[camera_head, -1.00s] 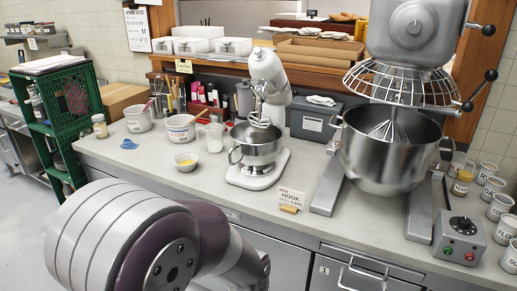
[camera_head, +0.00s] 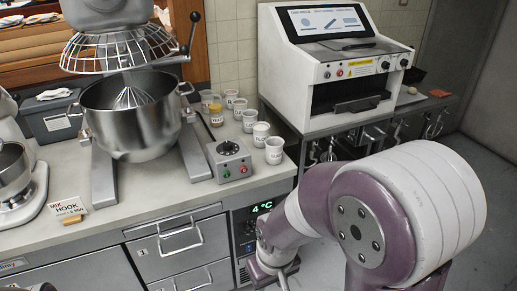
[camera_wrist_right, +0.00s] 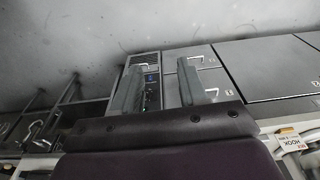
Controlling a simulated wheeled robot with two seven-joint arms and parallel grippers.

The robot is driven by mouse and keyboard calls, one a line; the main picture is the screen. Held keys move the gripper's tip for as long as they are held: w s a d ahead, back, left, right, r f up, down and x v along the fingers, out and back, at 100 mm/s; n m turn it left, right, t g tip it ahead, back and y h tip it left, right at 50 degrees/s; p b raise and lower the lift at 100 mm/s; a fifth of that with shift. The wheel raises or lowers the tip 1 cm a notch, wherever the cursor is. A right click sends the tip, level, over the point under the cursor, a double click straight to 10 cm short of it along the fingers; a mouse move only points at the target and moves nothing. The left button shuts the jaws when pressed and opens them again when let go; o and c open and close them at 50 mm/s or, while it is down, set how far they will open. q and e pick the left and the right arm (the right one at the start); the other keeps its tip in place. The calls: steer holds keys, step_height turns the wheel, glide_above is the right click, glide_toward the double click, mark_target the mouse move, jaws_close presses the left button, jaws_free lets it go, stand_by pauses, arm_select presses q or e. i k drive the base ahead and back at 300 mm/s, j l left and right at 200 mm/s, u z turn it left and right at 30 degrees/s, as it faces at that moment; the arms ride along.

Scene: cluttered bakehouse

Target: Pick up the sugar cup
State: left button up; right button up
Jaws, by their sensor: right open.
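Several white cups with dark printed labels stand on the counter (camera_head: 110,190) beside the large mixer in the head view. The labels are too small to read surely, so I cannot tell which one is the sugar cup. The nearest cup (camera_head: 273,151) is by the counter's right end, with another cup (camera_head: 260,134) just behind it. My right gripper shows in the right wrist view (camera_wrist_right: 161,90), open and empty, with drawer fronts beyond its fingers. In the head view my right arm hangs in front of the counter, below the cups.
A large mixer with a steel bowl (camera_head: 131,115) stands left of the cups. A control box (camera_head: 229,160) with red and green buttons sits close to them. A white oven-like machine (camera_head: 335,75) stands to the right. A yellow-filled jar (camera_head: 216,117) is among the cups.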

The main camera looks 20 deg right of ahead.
mark_target(274, 144)
steer(key=i+l+z, duration=0.35)
steer(key=i, duration=0.35)
steer(key=i+z, duration=0.3)
steer(key=i, duration=0.4)
